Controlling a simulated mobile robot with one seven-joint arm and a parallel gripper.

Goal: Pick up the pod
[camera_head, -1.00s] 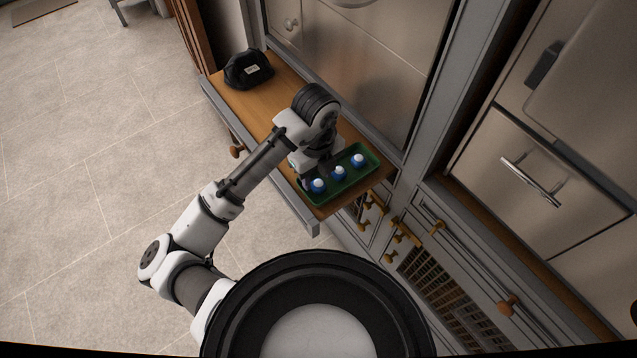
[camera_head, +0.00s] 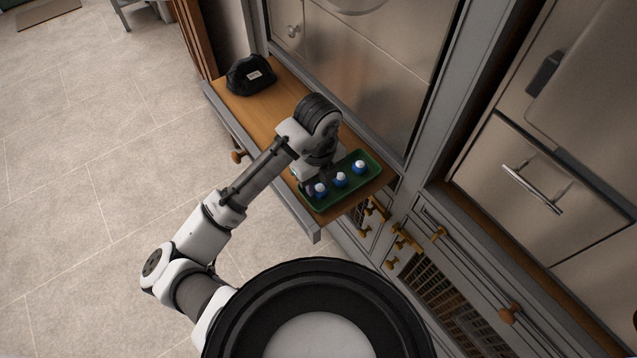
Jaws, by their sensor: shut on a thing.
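Three small blue pods with white tops stand in a row in a green tray (camera_head: 371,180) on the wooden bench top. The nearest pod (camera_head: 321,191) is at the tray's left end, the second pod (camera_head: 340,180) is in the middle and the third pod (camera_head: 360,168) is at the right end. My gripper (camera_head: 313,189) points down at the tray's left end and is shut on the nearest pod. The wrist hides part of the tray and most of the fingers. I cannot tell whether that pod is clear of the tray floor.
A black cap-like item (camera_head: 250,75) with a white label lies at the far left end of the bench top (camera_head: 262,110). Cabinet fronts with knobs and handles (camera_head: 532,189) rise on the right. The tiled floor (camera_head: 90,190) on the left is clear.

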